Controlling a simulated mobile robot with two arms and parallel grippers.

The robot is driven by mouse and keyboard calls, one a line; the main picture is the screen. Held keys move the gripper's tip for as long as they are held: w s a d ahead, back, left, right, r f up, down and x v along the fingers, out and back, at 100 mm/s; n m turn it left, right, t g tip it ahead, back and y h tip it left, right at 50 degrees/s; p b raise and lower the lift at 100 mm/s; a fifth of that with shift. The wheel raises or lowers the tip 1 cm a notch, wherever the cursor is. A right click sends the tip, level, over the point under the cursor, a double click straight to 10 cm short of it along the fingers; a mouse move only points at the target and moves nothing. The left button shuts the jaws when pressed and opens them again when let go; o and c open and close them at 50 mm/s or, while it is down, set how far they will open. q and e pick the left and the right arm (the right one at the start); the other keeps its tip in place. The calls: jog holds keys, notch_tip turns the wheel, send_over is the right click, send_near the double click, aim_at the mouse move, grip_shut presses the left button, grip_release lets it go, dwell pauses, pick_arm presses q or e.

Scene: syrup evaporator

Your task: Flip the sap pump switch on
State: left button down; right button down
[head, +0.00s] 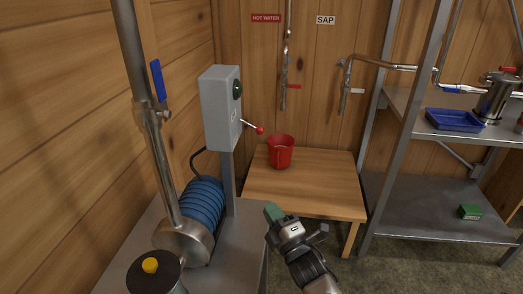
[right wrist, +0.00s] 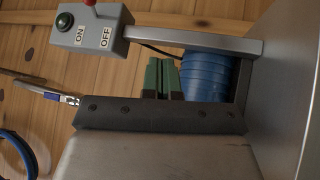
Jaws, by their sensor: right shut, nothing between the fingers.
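The grey switch box (head: 221,108) stands on a post above the pump. It has a round dark-green lamp (head: 238,89), and a lever with a red knob (head: 260,131) sticks out to the right, tilted slightly down. The right wrist view shows the box (right wrist: 98,38) with ON and OFF labels, its green lamp, and the red knob partly cut off at the top edge. The blue ribbed pump (head: 203,203) sits below. My right gripper (head: 272,211), with green fingertips, is shut and empty, below the lever and apart from it. My left gripper is out of view.
A red bucket (head: 281,153) stands on a wooden table (head: 310,193) behind the lever. A metal pipe with a blue-handled valve (head: 157,80) rises left of the box. Metal shelves (head: 440,205) stand at the right.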

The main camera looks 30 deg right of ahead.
notch_tip(320, 180, up, 6)
jog(key=n+t+y, duration=0.2)
jog(key=n+t, duration=0.1)
jog(key=n, duration=0.2)
jog(key=shift+d+t+y+b, duration=0.25)
jog(key=shift+t+y+b, duration=0.05)
jog(key=shift+b, duration=0.05)
jog(key=shift+r, duration=0.15)
jog(key=p, duration=0.2)
send_near(251, 126)
jog(key=w+a, duration=0.2)
jog(key=a, duration=0.1)
jog(key=shift+w+d+r+p, duration=0.25)
jog(key=shift+w+d+r, duration=0.3)
jog(key=shift+d, duration=0.15)
jog(key=shift+w+d+r+p, duration=0.25)
jog(key=shift+w+d+r, duration=0.25)
jog(key=shift+d, duration=0.2)
jog(key=shift+r, duration=0.1)
